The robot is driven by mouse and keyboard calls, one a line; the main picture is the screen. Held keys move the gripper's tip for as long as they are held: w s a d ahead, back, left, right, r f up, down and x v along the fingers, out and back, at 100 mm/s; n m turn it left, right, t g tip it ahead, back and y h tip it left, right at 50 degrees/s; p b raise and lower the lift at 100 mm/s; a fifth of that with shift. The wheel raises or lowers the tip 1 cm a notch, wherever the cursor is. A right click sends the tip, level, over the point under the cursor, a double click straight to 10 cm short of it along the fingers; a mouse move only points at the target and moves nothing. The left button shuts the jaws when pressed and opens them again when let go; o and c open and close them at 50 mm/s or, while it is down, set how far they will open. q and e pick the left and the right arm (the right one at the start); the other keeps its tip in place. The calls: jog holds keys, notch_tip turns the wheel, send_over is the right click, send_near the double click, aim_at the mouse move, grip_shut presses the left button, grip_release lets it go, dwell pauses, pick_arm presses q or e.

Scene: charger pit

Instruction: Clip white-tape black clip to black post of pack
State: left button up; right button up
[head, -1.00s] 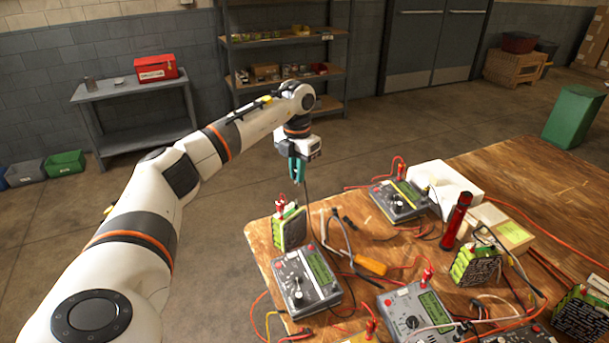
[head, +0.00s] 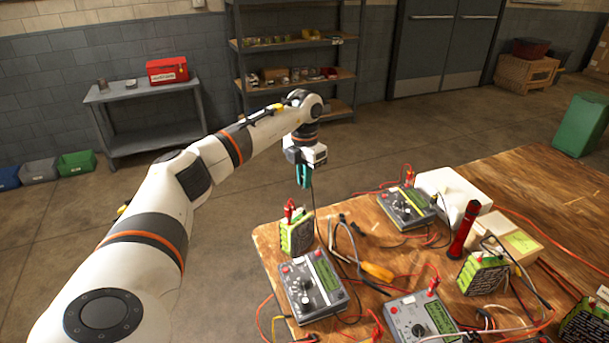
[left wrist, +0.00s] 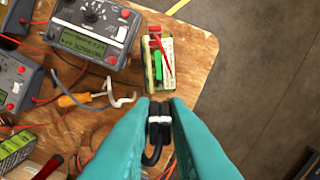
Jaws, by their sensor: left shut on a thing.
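My left gripper (head: 304,184) hangs in the air above the table's far left corner, behind the nearest green-and-black pack (head: 297,236). In the left wrist view, its teal fingers (left wrist: 159,112) are shut on a black clip (left wrist: 158,132) with a band of white tape; a black lead runs down from it. The same pack (left wrist: 171,72) shows just beyond the fingertips, apart from the clip. A red clip (head: 289,210) sits on top of the pack. I cannot make out the pack's black post clearly. My right gripper is not in view.
A grey meter (head: 311,286) stands close to the pack on the wooden table (head: 268,240). An orange-handled screwdriver (head: 377,271) and loose leads lie nearby. Floor is clear beyond the table edge.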

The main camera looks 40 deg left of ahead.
pick_arm(q)
jog(key=shift+f+b, duration=1.2)
jog(key=shift+f, duration=1.95)
jog(key=shift+p, duration=0.3)
jog(key=shift+f+p, duration=0.2)
jog(key=shift+p, duration=0.2)
jog(key=o, duration=0.8)
jog(key=shift+o, duration=0.2)
jog(key=shift+o, duration=1.1)
jog(key=shift+r, duration=0.15)
